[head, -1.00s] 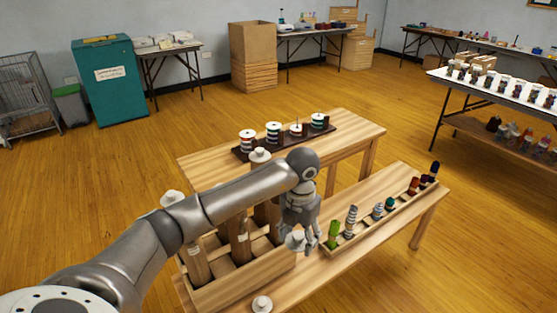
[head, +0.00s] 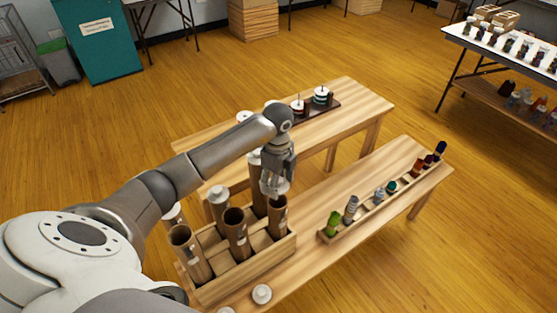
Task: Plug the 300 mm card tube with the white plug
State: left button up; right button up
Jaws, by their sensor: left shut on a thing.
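My left gripper (head: 275,186) is shut on a white plug (head: 274,190), fingers pointing down. The plug is over the open top of the front right card tube (head: 278,218); I cannot tell whether it touches the rim. This tube stands in a wooden crate (head: 250,275). Two other front tubes, one in the middle (head: 237,240) and one at the left (head: 190,250), have open dark tops. Tubes behind carry white plugs, one on the back middle tube (head: 218,192). Length marks are too small to read. My right gripper is not in view.
A loose white plug (head: 262,294) lies on the table (head: 330,262) in front of the crate. A tray of thread spools (head: 345,222) is to the right. A second table (head: 345,110) behind carries a dark rack of reels, partly hidden by my arm.

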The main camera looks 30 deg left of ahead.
pick_arm(q)
jog(key=shift+w+a, duration=0.1)
jog(key=shift+s+d+b, duration=0.45)
jog(key=shift+s+b, duration=0.05)
jog(key=shift+s, duration=0.05)
jog(key=shift+s+d+f+b, duration=0.15)
jog(key=shift+s+f+b, duration=0.1)
jog(key=shift+b, duration=0.05)
jog(key=f, duration=0.1)
jog(key=f+b, duration=0.2)
jog(key=shift+w+a+f, duration=0.2)
jog(key=shift+w+a, duration=0.1)
jog(key=shift+w, duration=0.05)
jog(key=shift+f+b, duration=0.35)
jog(key=shift+s+d+f, duration=0.1)
jog(key=shift+d, duration=0.05)
dwell(0.6)
